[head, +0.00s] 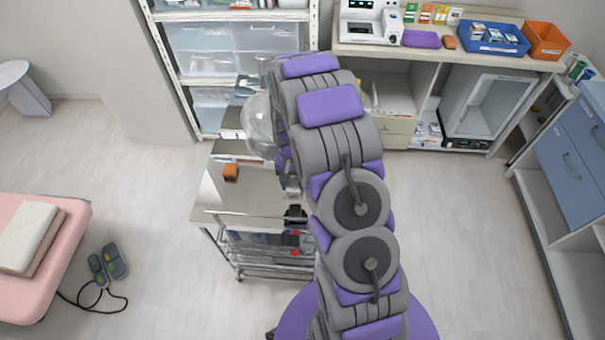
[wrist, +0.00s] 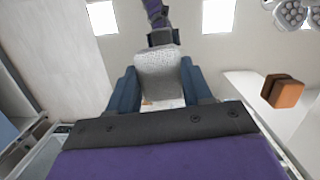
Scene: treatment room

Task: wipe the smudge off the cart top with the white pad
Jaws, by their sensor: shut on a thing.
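The steel cart top (head: 245,190) is in the middle of the head view, left of my arm. My arm reaches over the cart and hides its right part, and my gripper cannot be made out there. In the wrist view my gripper (wrist: 158,85) has its two blue fingers on either side of a whitish, speckled pad (wrist: 158,68) and is shut on it. I cannot tell from these frames whether the pad touches the cart top. No smudge can be made out on the visible part of the cart top.
An orange-brown block (head: 231,172) stands on the cart top's left part; it also shows in the wrist view (wrist: 283,91). A clear rounded object (head: 259,125) is by the cart's far end. A pink bed (head: 70,215) is at left.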

